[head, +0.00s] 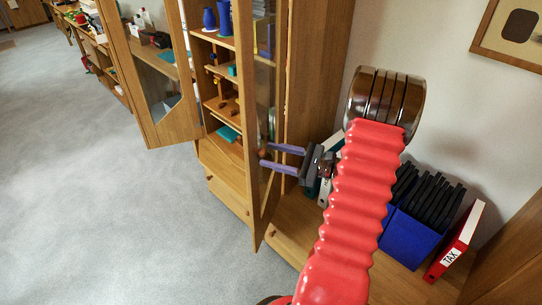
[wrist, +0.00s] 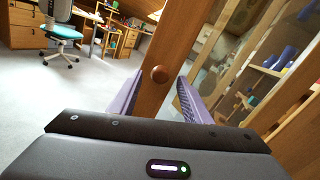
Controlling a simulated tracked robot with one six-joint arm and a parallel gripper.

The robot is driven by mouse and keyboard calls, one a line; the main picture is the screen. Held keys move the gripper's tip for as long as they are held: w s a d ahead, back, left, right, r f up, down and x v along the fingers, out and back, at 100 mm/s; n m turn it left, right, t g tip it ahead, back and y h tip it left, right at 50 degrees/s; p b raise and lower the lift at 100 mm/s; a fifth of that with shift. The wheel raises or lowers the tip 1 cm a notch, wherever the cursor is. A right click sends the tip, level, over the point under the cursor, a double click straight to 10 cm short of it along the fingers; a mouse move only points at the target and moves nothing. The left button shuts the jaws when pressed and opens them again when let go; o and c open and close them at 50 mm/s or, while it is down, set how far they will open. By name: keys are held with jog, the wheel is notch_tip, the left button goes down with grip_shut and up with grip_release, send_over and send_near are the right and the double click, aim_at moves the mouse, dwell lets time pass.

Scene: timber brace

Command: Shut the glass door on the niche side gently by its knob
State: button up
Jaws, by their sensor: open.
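The niche-side glass door (head: 264,95) stands open, seen nearly edge-on in the head view. Its wooden frame (wrist: 178,45) runs slanted through the middle of the wrist view. The round wooden knob (wrist: 159,74) sits on that frame, between my two purple fingers in the picture. In the head view the knob (head: 263,153) is at the fingertips. My gripper (head: 267,155) is open, reaching left to the door; it also shows in the wrist view (wrist: 161,78). I cannot tell whether a finger touches the knob or the frame.
The other glass door (head: 152,85) stands open at the left. Cabinet shelves (head: 222,100) hold blue vases and small items. Right of the cabinet, a low wooden top (head: 290,235) carries a blue file box (head: 408,238) and a red binder (head: 455,245). The grey floor (head: 100,200) is clear.

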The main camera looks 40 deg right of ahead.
jog(key=shift+w+a, duration=0.2)
jog(key=shift+w, duration=0.15)
